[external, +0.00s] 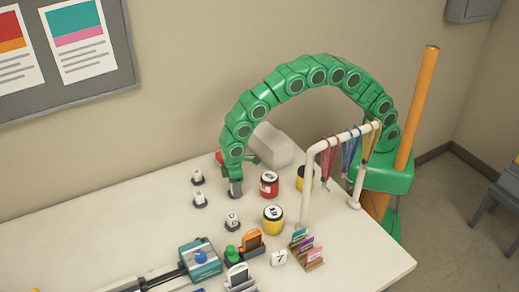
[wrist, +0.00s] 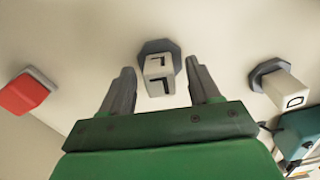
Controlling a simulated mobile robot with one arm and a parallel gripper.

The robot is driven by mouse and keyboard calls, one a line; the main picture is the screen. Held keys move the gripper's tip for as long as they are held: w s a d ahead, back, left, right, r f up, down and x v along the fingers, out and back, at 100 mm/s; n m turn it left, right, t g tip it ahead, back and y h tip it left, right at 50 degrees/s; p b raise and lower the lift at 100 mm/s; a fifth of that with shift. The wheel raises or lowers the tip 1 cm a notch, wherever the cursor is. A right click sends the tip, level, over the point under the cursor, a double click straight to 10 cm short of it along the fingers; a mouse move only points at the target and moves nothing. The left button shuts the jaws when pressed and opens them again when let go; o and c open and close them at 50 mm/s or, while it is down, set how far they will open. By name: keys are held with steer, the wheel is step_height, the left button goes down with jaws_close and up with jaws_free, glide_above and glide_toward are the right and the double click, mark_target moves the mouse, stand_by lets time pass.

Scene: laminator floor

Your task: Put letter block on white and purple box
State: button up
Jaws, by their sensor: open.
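My gripper (external: 236,190) hangs low over the table in the external view, its fingers pointing down. In the wrist view its two grey fingers (wrist: 163,92) are open. A white block with a black L-like mark (wrist: 158,80) shows between them, on a dark angular base, with gaps on both sides. Another white block marked like a D (wrist: 290,92) is to the right. In the external view, similar blocks stand at left (external: 198,176), (external: 200,199) and in front of the gripper (external: 232,218). I cannot make out a white and purple box for certain.
A red jar (external: 269,183) and a yellow jar (external: 273,218) stand right of the gripper. A white rack (external: 309,190) holds hanging cords. A teal device (external: 203,262) and card holders (external: 314,263) are at the front. The table's back left is clear.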

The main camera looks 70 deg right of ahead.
jaws_close()
steer(key=shift+r, duration=0.1)
stand_by(0.3)
